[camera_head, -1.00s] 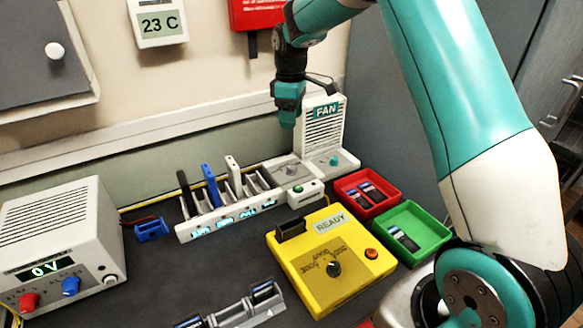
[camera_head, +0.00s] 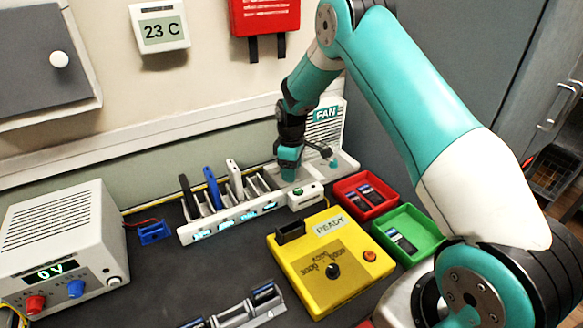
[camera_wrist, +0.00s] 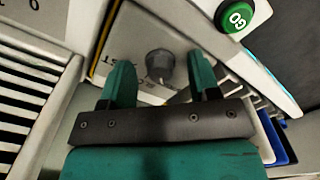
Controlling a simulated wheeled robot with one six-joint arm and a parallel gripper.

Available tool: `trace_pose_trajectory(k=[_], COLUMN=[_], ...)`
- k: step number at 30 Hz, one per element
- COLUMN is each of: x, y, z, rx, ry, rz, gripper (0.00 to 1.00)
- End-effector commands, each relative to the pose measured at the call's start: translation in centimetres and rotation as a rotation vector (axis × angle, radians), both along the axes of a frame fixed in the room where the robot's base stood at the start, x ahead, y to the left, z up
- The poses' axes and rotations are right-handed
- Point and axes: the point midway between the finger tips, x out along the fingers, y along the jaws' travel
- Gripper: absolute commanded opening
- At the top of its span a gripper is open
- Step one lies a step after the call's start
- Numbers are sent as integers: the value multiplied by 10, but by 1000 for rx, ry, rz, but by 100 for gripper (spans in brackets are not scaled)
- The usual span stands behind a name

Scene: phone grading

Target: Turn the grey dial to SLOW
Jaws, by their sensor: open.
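The grey dial (camera_wrist: 160,64) shows in the wrist view as a round knob on a pale plate (camera_wrist: 128,44). Part of a printed label, ending in what looks like "ST", is beside it; the rest is hidden. My gripper (camera_wrist: 161,76) is open, with one teal finger on each side of the dial. I cannot tell whether the fingers touch it. In the head view my gripper (camera_head: 289,168) is down at the plate in front of the fan (camera_head: 325,130) and hides the dial.
A green GO button (camera_wrist: 237,17) is close to the dial. A rack (camera_head: 222,217) with upright phones stands to the left. A yellow box (camera_head: 345,285), red tray (camera_head: 366,213) and green tray (camera_head: 432,247) are nearer.

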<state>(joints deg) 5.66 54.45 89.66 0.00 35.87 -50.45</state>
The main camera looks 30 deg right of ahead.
Motion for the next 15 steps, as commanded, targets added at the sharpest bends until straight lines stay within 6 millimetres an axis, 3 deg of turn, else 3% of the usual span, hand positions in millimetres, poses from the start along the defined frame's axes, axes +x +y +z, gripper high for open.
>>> trace_pose_trajectory(k=[5,11,15], x=[0,0,0], y=[0,0,0], z=[0,0,0], rx=[0,0,0], ry=[0,0,0], rz=[0,0,-2], gripper=[54,8,7])
